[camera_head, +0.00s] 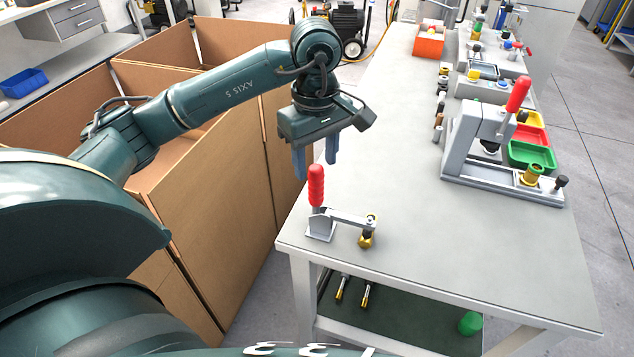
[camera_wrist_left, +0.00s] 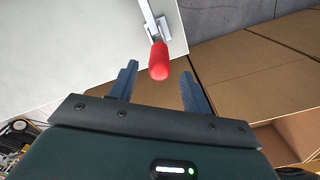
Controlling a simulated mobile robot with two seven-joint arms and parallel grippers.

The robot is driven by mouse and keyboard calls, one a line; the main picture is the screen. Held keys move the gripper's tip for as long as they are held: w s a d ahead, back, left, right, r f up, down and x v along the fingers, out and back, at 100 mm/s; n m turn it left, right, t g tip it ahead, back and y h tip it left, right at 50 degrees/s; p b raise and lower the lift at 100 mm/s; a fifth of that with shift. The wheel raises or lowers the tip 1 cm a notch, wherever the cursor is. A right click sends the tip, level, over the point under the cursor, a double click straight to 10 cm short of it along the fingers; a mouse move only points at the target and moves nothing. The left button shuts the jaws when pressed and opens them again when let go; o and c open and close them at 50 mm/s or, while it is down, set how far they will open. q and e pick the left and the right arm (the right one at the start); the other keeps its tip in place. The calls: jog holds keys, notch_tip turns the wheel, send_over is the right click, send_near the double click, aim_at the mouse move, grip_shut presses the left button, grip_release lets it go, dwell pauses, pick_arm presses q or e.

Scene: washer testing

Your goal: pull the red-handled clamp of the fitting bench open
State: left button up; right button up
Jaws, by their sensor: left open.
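A small toggle clamp (camera_head: 322,222) stands at the near left corner of the bench (camera_head: 430,240). Its red handle (camera_head: 316,186) points up, and its metal arm reaches level to the right over a brass fitting (camera_head: 367,232). My left gripper (camera_head: 316,168) is open and empty just above the handle, fingers pointing down. In the left wrist view the red handle (camera_wrist_left: 159,62) shows ahead of and between the two open fingers (camera_wrist_left: 158,82); I see no contact. A larger fixture (camera_head: 490,150) with another red handle (camera_head: 519,94) stands farther right. My right gripper is out of view.
Open cardboard boxes (camera_head: 215,190) stand left of the bench, below my left arm. Green (camera_head: 532,155) and red bins sit behind the larger fixture. An orange box (camera_head: 429,42) and test devices line the far bench. The bench's front middle is clear.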

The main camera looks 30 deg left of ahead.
aim_at(316, 184)
pick_arm(q)
notch_tip(316, 184, down, 6)
jog(key=shift+f, duration=0.2)
grip_shut()
dwell(0.6)
